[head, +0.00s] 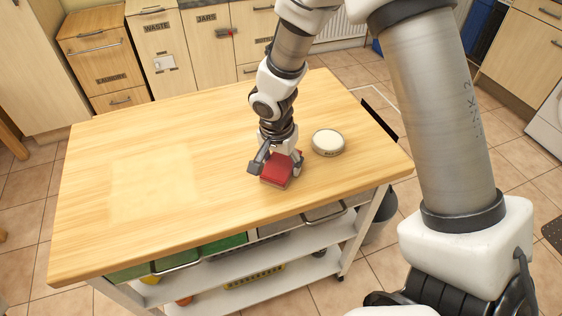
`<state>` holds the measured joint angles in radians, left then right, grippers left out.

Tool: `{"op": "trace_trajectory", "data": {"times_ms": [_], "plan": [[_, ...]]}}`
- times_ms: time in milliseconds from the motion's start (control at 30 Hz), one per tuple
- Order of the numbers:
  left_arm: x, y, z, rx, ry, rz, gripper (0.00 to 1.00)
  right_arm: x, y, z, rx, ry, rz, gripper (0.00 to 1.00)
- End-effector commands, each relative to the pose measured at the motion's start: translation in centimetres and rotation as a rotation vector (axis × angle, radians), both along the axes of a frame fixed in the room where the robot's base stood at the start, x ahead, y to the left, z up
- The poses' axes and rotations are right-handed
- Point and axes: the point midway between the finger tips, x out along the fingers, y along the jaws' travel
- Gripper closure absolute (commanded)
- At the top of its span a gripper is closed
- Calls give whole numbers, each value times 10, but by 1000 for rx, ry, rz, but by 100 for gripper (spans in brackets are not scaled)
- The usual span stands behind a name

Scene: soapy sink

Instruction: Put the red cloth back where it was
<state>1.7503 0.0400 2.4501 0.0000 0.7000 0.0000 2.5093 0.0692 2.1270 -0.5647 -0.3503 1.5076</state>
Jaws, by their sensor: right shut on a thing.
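The red cloth (277,174) is a small folded block near the front right part of the wooden table top (120,215). My right gripper (276,165) points down over it, with one finger on each side, shut on it. I cannot tell whether the cloth rests on the table or is held just above it. My left gripper is not in view.
A round white-topped tin (328,142) stands on the table just right of my right gripper. The left and middle of the table top are clear. Below are shelves with a green drawer (222,244). Labelled cabinets (160,60) line the back.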

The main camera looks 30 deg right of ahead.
Motion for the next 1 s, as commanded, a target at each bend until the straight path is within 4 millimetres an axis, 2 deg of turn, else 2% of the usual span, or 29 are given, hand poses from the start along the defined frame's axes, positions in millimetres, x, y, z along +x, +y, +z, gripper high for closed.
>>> {"op": "trace_trajectory", "data": {"times_ms": [33,100,400,533,667,900,1000], "plan": [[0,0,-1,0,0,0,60,0,0,-1,0,0,0,26],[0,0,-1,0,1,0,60,0,0,0,0,0,0,8],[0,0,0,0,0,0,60,0,0,0,0,0,0,8],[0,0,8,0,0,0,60,0,0,9,-1,-2,0,8],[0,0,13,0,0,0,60,-1,4,37,-1,-6,0,8],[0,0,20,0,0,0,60,-6,12,97,-1,-5,1,8],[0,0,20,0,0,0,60,-7,14,113,-2,-5,-1,8]]}}
